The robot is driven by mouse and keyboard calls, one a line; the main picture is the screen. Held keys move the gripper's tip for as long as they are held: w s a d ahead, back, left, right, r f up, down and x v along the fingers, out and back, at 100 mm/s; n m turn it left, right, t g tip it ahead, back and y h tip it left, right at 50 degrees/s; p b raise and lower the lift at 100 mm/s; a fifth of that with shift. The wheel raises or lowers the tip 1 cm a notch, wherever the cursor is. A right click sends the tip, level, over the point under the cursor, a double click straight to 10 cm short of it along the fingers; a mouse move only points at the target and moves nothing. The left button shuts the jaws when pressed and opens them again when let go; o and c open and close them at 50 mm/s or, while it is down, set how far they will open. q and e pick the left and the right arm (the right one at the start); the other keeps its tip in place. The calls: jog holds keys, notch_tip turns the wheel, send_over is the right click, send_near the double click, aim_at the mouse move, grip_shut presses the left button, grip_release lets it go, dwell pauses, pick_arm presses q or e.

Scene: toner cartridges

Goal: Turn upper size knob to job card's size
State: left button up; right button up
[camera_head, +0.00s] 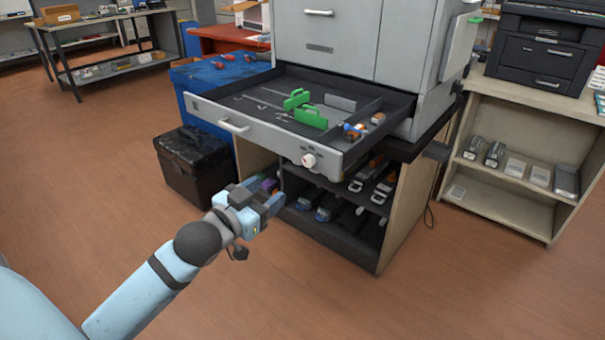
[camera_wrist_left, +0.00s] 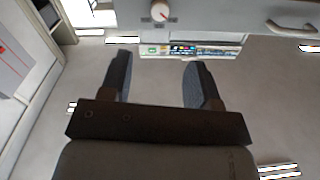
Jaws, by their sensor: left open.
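A white size knob (camera_head: 309,160) with a red mark sits on the front of the open grey drawer (camera_head: 265,132). The knob also shows at the top of the left wrist view (camera_wrist_left: 160,12), with small marks around it. My left gripper (camera_head: 274,201) is open and empty, in front of the cabinet, below and to the left of the knob and apart from it. In the left wrist view its two fingers (camera_wrist_left: 160,72) are spread, with the knob beyond them. I cannot make out a job card or its size. My right gripper is out of view.
Green paper guides (camera_head: 310,117) stand in the drawer. Cartridges lie on the open shelves (camera_head: 330,207) below it. A blue bin (camera_head: 222,85) and a black box (camera_head: 196,160) stand to the left. The floor in front is clear.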

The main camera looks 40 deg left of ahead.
aim_at(306, 163)
pick_arm(q)
jog(key=w+b, duration=0.1)
jog(key=w, duration=0.3)
jog(key=w+b, duration=0.1)
jog(key=w, duration=0.3)
jog(key=w+b, duration=0.1)
jog(key=w, duration=0.3)
jog(key=shift+w+d, duration=0.25)
jog(key=shift+d, duration=0.05)
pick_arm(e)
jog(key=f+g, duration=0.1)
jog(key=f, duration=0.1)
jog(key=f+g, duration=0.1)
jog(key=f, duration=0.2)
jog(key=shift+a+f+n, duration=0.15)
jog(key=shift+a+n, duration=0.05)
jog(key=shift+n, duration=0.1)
pick_arm(q)
jog(key=c, duration=0.9)
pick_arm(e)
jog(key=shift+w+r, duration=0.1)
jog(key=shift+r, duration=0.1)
